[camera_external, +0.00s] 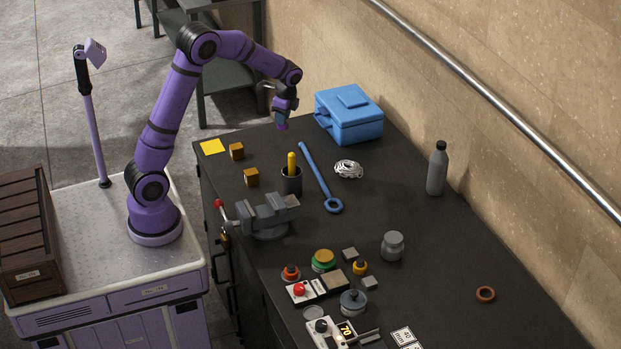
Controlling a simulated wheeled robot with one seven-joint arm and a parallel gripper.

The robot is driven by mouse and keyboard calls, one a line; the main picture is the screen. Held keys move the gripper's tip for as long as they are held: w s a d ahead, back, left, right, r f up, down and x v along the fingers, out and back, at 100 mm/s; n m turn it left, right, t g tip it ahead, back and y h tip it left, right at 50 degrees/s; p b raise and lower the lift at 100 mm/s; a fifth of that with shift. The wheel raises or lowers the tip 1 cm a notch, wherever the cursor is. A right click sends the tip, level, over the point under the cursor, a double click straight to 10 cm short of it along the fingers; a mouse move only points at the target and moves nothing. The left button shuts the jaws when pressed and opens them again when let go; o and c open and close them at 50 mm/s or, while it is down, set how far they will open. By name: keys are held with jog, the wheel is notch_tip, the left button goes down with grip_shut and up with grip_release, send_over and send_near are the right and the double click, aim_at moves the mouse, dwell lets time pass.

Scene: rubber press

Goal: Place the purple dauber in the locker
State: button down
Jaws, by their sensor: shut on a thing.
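My gripper (283,118) hangs above the far end of the dark workbench, left of the blue box. It points down and is shut on a small purple piece (282,126), which looks like the purple dauber. My fingers hide much of it, and its lower end appears to be clear of the bench top. I cannot pick out a locker for certain. Dark doors with handles (231,276) show on the bench's left side and seem closed.
A blue box (350,116) stands right of my gripper. A grey bottle (437,169) stands by the wall.

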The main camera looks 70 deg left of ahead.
jog(key=f, duration=2)
jog(key=shift+d+f, duration=0.25)
jog(key=c, duration=0.9)
grip_release()
jog(key=shift+o, duration=0.6)
